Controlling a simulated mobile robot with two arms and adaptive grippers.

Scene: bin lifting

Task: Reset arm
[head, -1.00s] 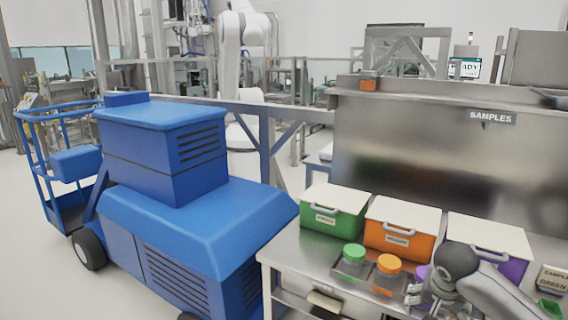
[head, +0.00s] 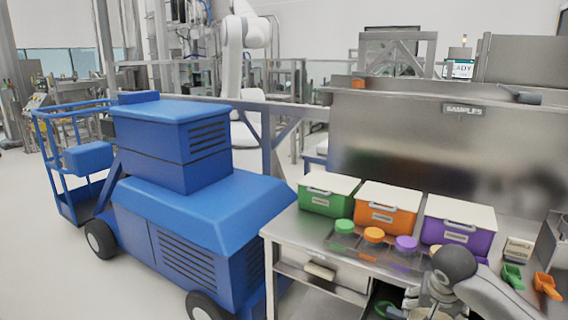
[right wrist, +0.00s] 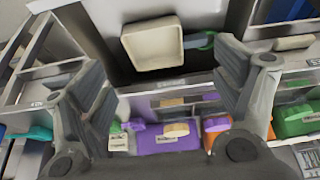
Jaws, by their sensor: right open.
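My right arm comes in at the bottom right of the head view, with its gripper (head: 428,302) low in front of the workbench (head: 310,245), partly cut off by the lower edge. In the right wrist view the two fingers of this gripper (right wrist: 160,62) stand wide apart. Nothing is between them in contact; a cream square container (right wrist: 152,45) shows beyond them. My left gripper is not in view.
Green (head: 328,197), orange (head: 387,210) and purple (head: 457,224) bins with white lids stand on the bench. Green (head: 513,277) and orange (head: 547,286) scoops lie right. A blue machine (head: 190,215) stands left.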

